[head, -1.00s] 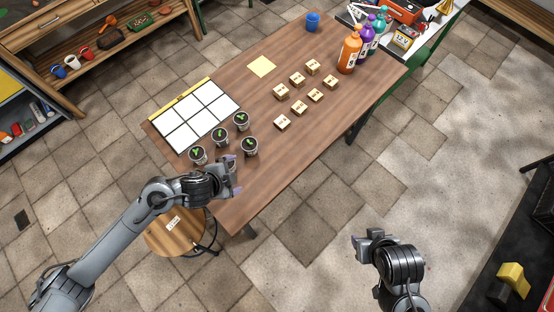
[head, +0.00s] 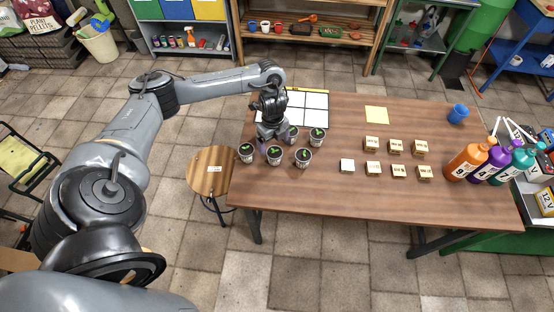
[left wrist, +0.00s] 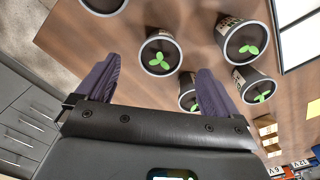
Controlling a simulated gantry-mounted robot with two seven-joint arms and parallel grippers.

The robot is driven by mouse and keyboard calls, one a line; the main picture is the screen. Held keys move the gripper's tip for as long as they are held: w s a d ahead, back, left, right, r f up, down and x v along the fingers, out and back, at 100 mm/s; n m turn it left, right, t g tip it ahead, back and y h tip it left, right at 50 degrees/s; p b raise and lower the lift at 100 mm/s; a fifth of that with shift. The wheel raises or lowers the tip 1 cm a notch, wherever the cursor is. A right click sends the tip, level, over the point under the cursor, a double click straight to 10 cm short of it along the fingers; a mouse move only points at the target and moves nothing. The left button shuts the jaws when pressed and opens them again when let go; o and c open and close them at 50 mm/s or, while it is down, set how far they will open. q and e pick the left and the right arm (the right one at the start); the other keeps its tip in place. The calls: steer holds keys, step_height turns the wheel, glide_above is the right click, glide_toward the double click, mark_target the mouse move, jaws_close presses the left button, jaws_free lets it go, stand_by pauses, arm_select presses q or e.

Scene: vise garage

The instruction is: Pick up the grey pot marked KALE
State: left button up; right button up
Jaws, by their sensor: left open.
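Several small grey pots with dark soil and green sprouts stand at the left end of the wooden table: a left one (head: 246,153), a middle one (head: 274,156), a right one (head: 302,157), a back right one (head: 317,138) and one beside my gripper (head: 292,133). No name on them is readable, so I cannot tell which is KALE. My left gripper (head: 267,139) is open and points down among the pots. In the left wrist view, one pot (left wrist: 160,53) shows between and beyond the purple fingertips; others lie around it. My right gripper is out of view.
A white gridded mat (head: 308,104) lies behind the pots. Small wooden blocks (head: 398,171), a yellow note (head: 376,114), a blue cup (head: 457,113) and large bottles (head: 468,160) stand further right. A round stool (head: 210,170) stands left of the table. The table's front middle is clear.

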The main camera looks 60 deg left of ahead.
mark_target(275, 152)
arm_select(q)
steer(key=shift+d+f+b, duration=0.15)
steer(key=shift+f+b, duration=0.1)
steer(key=shift+f, duration=0.95)
steer(key=shift+d+f+b, duration=0.1)
steer(key=shift+f+b, duration=0.1)
steer(key=shift+f, duration=0.95)
steer(key=shift+w+f, duration=0.1)
steer(key=shift+f, duration=0.85)
steer(key=shift+c, duration=0.2)
steer(key=c, duration=1.1)
